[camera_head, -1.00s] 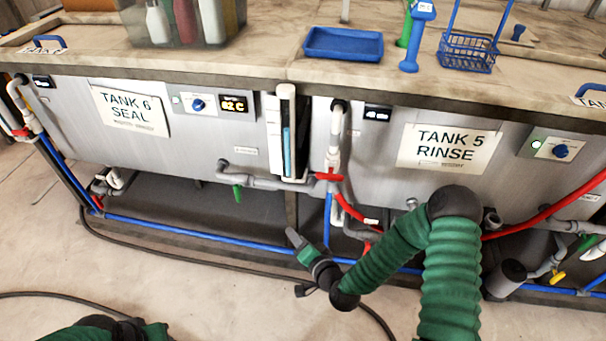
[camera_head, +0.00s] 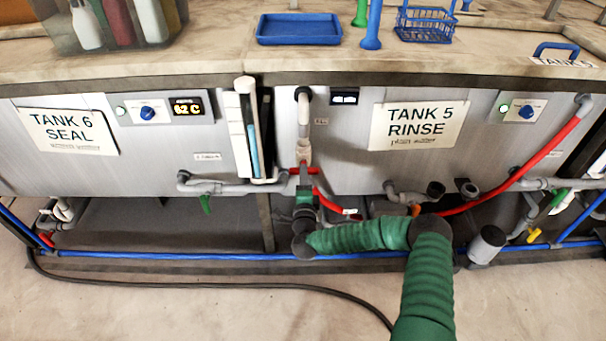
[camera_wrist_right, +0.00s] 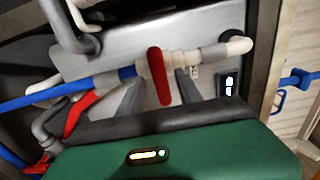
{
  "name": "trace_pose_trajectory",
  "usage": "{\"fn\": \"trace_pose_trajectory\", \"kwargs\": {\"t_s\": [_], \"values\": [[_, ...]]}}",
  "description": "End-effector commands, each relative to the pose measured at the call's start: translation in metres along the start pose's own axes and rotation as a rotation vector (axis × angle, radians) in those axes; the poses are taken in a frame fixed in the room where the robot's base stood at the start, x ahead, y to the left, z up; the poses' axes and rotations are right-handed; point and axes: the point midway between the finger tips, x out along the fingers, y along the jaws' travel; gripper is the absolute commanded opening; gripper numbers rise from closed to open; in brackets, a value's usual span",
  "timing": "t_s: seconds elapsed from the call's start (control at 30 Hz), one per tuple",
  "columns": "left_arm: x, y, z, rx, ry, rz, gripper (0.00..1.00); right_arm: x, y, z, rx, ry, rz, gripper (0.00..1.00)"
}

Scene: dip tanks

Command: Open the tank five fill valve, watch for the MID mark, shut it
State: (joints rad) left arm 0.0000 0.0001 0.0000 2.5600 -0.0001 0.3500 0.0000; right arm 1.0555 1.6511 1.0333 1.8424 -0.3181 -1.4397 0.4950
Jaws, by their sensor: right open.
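The tank five front carries a "TANK 5 RINSE" sign (camera_head: 418,126). Left of the sign a white pipe (camera_head: 304,130) comes down to a valve with a red handle (camera_head: 303,171). The handle lies crosswise to the pipe. In the right wrist view the red handle (camera_wrist_right: 159,75) stands across the pipe, between my two open fingers. My right gripper (camera_head: 304,192) is just below the valve in the head view; it also shows in the wrist view (camera_wrist_right: 160,90). I cannot tell whether the fingers touch the handle. My left gripper is out of view.
A sight tube (camera_head: 254,140) with blue in it stands between the tank signs; its marks are too small to read. A green handle (camera_head: 205,204) hangs under tank six. A red hose (camera_head: 530,178) crosses tank five's right side. A blue tray (camera_head: 298,29) sits on top.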

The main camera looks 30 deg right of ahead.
Motion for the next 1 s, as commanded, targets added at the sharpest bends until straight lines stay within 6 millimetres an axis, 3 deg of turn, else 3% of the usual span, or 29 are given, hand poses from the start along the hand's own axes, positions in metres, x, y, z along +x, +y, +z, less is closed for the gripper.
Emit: {"fn": "trace_pose_trajectory", "kwargs": {"t_s": [0.2, 0.47, 0.8, 1.0], "values": [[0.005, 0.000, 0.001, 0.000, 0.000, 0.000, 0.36, 0.027, 0.001, -0.001, 0.000, 0.001, 0.001, 0.42], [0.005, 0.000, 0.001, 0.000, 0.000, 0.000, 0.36, 0.029, 0.001, 0.000, 0.000, 0.000, 0.002, 0.42], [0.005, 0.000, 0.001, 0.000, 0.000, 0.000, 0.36, 0.029, 0.001, 0.000, 0.000, -0.001, 0.003, 0.00], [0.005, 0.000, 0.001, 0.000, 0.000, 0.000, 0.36, 0.029, 0.002, 0.000, -0.001, -0.001, 0.004, 0.00]]}}
